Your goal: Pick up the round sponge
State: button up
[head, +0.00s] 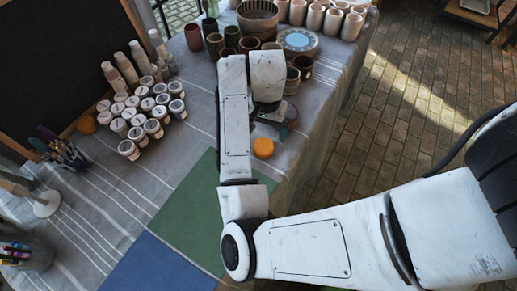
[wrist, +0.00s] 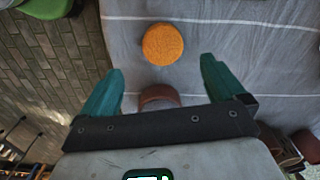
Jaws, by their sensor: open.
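The round orange sponge (head: 263,148) lies on the grey striped cloth of the table, near its right edge and just beyond the green mat. In the wrist view the sponge (wrist: 163,44) lies ahead of the fingertips, roughly centred between them and apart from both. My gripper (wrist: 161,67) is open and empty, with its teal fingers spread. In the head view my arm hides most of my gripper (head: 277,120), which is beside the sponge on its far side.
Brown cups (head: 303,66) stand close beyond my gripper, and a blue-patterned plate (head: 298,41) lies behind them. The green mat (head: 190,205) is clear.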

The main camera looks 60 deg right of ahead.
aim_at(264, 145)
jog(key=f, duration=0.9)
jog(key=shift+w, duration=0.2)
jog(key=shift+r, duration=0.1)
jog(key=c, duration=1.2)
jog(key=shift+r, duration=0.1)
jog(key=shift+r, duration=0.55)
jog(key=s+a+r, duration=0.3)
jog(key=s+r, duration=0.8)
jog(key=s, duration=0.2)
jog(key=shift+s+r, duration=0.35)
